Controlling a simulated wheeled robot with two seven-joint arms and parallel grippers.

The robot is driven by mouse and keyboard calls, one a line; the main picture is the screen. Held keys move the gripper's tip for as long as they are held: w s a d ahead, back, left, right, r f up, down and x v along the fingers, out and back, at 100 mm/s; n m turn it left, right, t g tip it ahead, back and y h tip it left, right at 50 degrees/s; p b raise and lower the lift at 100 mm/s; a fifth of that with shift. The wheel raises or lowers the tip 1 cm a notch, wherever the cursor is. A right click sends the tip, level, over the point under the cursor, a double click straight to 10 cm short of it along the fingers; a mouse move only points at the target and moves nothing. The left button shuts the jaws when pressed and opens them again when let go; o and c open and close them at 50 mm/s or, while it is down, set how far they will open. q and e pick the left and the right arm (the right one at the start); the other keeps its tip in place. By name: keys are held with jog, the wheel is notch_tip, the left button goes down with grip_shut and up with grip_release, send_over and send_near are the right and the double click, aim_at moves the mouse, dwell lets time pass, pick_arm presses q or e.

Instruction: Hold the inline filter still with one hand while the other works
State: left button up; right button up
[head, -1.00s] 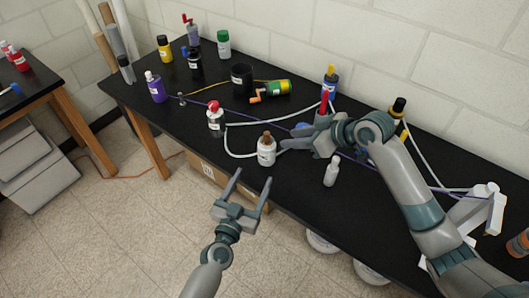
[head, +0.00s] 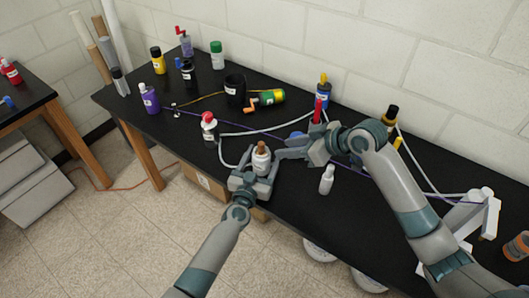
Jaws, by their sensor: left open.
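A white bottle-shaped piece with a brown top (head: 261,161) stands upright near the table's front edge; I take it to be the inline filter, but cannot be sure. My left gripper (head: 260,172) is open, with one finger on each side of its lower part. I cannot tell whether the fingers touch it. My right gripper (head: 285,148) is just right of the piece, its fingertips pointing left towards it. Its jaw gap is not clear.
A red-capped bottle (head: 209,127) stands to the left and a small white bottle (head: 327,180) to the right. A black cup (head: 235,90) and a green can (head: 265,97) are behind.

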pick_arm(q)
jog(key=shift+x, duration=0.9)
